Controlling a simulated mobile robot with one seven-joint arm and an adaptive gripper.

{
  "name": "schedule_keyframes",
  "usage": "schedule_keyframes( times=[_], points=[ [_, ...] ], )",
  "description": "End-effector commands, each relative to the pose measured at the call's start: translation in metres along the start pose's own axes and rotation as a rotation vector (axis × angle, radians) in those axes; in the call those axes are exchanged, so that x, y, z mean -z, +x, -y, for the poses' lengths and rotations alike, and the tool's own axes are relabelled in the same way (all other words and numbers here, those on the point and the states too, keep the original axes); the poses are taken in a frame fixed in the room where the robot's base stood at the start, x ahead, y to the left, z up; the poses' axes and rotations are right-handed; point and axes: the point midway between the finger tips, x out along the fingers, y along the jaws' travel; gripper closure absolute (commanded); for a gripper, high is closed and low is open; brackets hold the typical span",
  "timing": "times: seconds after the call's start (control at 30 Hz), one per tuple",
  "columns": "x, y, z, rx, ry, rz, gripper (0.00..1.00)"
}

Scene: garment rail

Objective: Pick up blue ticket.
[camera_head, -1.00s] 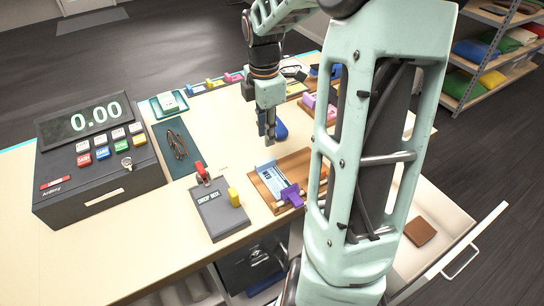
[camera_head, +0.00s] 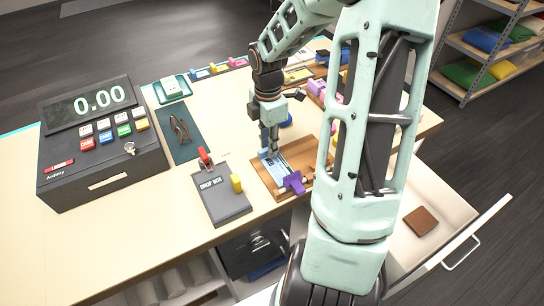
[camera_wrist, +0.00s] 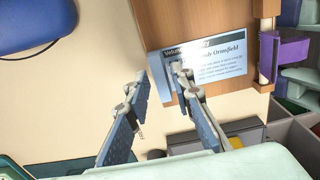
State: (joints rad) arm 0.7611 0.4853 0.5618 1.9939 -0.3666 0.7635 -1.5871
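The blue ticket (camera_head: 279,166) is a pale blue printed card lying on a wooden board (camera_head: 264,180) near the front edge of the counter. In the wrist view the ticket (camera_wrist: 222,62) lies across the board, one edge overhanging it toward my fingers. A purple clip (camera_head: 294,182) sits at the ticket's near end in the head view. My gripper (camera_head: 270,148) points down just above the ticket's far end. In the wrist view my gripper (camera_wrist: 160,80) is open and empty, the right finger overlapping the ticket's edge. I cannot tell whether it touches.
A grey drop box (camera_head: 222,200) with red and yellow parts stands left of the board. A cash register (camera_head: 100,145) is farther left. Other clips and boards line the counter's back. An open drawer (camera_head: 450,205) holding a brown wallet (camera_head: 421,221) is at the right.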

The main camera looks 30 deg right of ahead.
Motion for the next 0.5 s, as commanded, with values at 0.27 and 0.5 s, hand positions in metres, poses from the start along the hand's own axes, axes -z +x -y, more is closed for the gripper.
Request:
schedule_keyframes(
  times=[0.27,0.5],
  points=[
    [0.0,0.0094,0.0,-0.001,0.0,0.001,0.78],
    [0.0,0.009,-0.0001,-0.001,0.0,0.001,0.97]
  ],
)
